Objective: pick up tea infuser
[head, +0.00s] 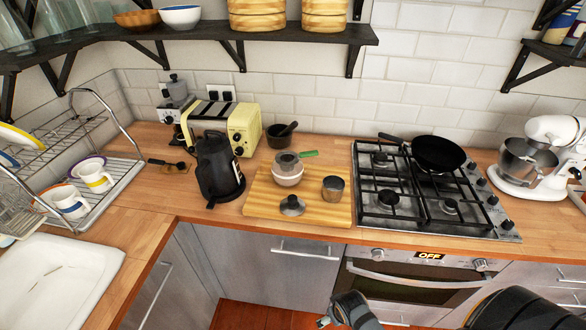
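A grey round strainer-like piece with a green handle (287,159), which looks like the tea infuser, sits on top of a small white bowl or cup (288,177). The green handle points right. Both are on a wooden board (262,207) on the counter. A dark grey lid with a knob (292,205) lies at the board's front, and a small dark cup (333,188) stands at its right. My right gripper (326,320) shows partly at the bottom edge, in front of the cabinets and well below the board; its fingers are mostly cut off. My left gripper is out of view.
A black kettle (217,168) stands left of the board, with a yellow toaster (222,126) behind. A dark mortar (281,136) stands behind the board. A gas hob (418,203) with a black pan (438,153) is on the right. The counter's front edge runs below the board.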

